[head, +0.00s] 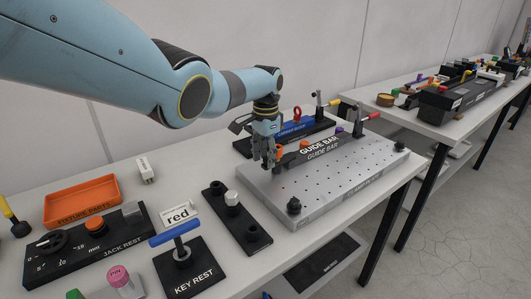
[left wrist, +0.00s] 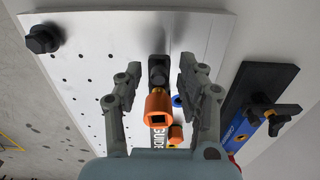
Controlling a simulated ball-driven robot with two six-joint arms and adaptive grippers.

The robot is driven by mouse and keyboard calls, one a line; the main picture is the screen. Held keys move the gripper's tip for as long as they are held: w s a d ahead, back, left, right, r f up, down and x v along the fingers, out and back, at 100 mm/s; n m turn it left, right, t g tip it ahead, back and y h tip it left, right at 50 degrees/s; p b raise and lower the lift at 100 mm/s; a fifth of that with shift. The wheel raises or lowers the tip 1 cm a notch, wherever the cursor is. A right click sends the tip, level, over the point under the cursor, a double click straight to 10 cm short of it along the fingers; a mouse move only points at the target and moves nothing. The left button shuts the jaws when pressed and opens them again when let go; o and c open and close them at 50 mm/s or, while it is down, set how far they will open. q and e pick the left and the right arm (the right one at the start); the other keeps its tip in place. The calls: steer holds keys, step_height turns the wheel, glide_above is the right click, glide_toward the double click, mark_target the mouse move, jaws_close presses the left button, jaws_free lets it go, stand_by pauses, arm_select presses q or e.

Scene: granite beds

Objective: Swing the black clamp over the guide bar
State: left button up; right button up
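The black guide bar (head: 322,148), with white lettering, lies along the light grey perforated plate (head: 345,175). My left gripper (head: 268,158) is over the bar's near-left end, fingers down. In the left wrist view its fingers (left wrist: 158,85) are open, on either side of an orange piece (left wrist: 158,106) with a square hole and a small black block (left wrist: 158,70); neither finger clearly touches them. The black block may be the black clamp; my gripper hides this spot in the head view. My right gripper is out of view.
A black base with a blue bar (head: 297,129) stands behind the plate. A black knob (head: 294,205) sits at the plate's near corner. A black holder (head: 237,216), key rest (head: 187,266), jack rest (head: 85,250) and orange tray (head: 82,201) stand to the left.

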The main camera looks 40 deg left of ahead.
arm_select(q)
step_height(320, 180, up, 12)
stand_by(0.5)
stand_by(0.4)
